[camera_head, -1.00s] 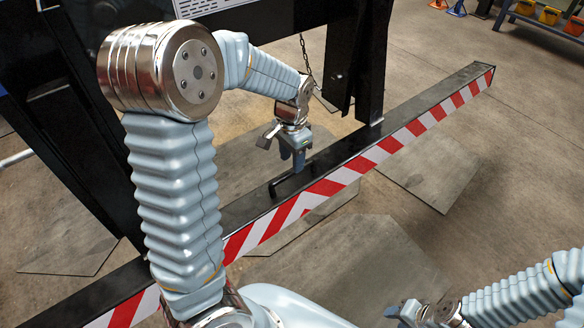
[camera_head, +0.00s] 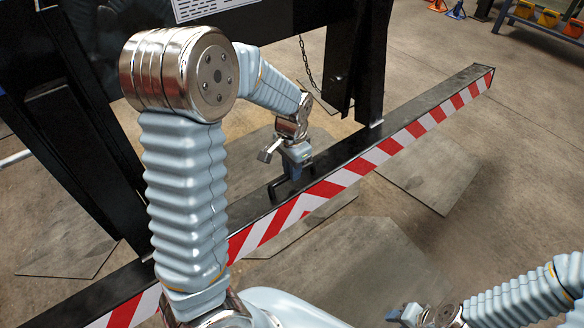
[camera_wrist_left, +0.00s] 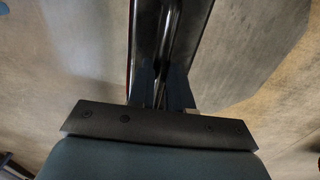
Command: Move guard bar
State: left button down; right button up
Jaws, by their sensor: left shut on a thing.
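The guard bar (camera_head: 440,106) is a long black beam with a red and white striped front face. It runs diagonally from lower left to upper right in the head view. A black handle (camera_head: 274,191) stands on its top face. My left gripper (camera_head: 294,177) is at this handle and shut on it, and it hides part of the handle. In the left wrist view the bar (camera_wrist_left: 180,22) runs up from between the dark fingers of my left gripper (camera_wrist_left: 161,88). My right gripper (camera_head: 402,312) is at the bottom right, away from the bar; its finger opening is unclear.
A black upright post (camera_head: 371,60) meets the bar behind the handle. A chain (camera_head: 305,62) hangs left of it. Flat grey plates (camera_head: 430,178) lie on the concrete floor. A blue shelf with bins (camera_head: 547,18) stands at the far right. The floor right of the bar is open.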

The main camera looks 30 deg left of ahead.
pick_arm(q)
jog(key=d+r, duration=0.1)
jog(key=s+d+r+h+p, duration=0.1)
jog(key=d, duration=0.1)
jog(key=shift+s+d+g, duration=0.1)
jog(key=shift+s+g, duration=0.05)
jog(key=shift+g, duration=0.15)
jog(key=shift+d, duration=0.1)
jog(key=c, duration=1.5)
grip_release()
jog(key=shift+f, duration=0.1)
jog(key=o, duration=0.4)
jog(key=shift+a, duration=0.2)
jog(key=shift+o, duration=0.2)
notch_tip(320, 180, up, 14)
jog(key=a+p, duration=0.1)
jog(key=p, duration=0.1)
jog(key=shift+w+a+f, duration=0.15)
jog(key=shift+w+a, duration=0.15)
jog(key=shift+w, duration=0.05)
